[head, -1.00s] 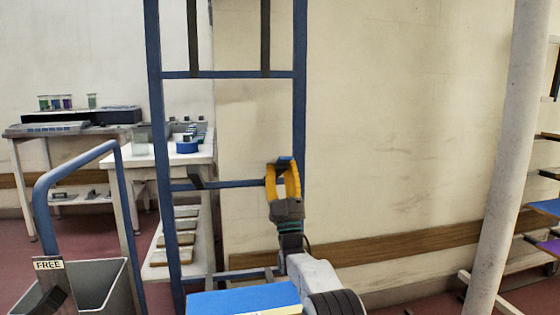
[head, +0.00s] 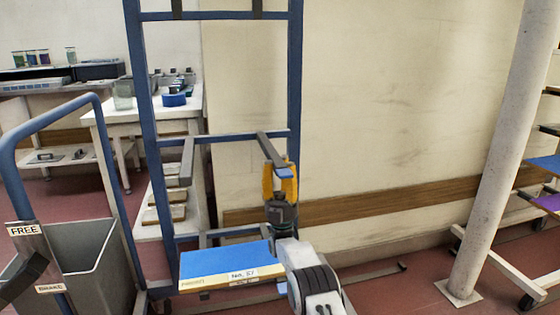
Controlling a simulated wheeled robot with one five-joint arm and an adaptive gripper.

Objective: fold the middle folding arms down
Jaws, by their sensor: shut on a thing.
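A blue rack frame (head: 142,100) stands ahead of me with a middle crossbar (head: 225,138). Two dark grey folding arms join this bar. The left middle arm (head: 187,162) reaches out and downward in the picture, and nothing touches it. The right middle arm (head: 268,147) slants down from the bar to my gripper (head: 281,178). My gripper's yellow fingers are shut on its outer end, just below bar height in the picture. The fingers partly hide that end, where a blue patch shows. I cannot tell the arms' exact angles.
A blue-topped board (head: 228,262) with labels lies low before the rack. A grey bin (head: 85,260) and a blue handle frame (head: 50,110) with a FREE sign (head: 26,230) stand left. A white pillar (head: 497,150) and shelving (head: 540,175) are at right. Benches stand behind left.

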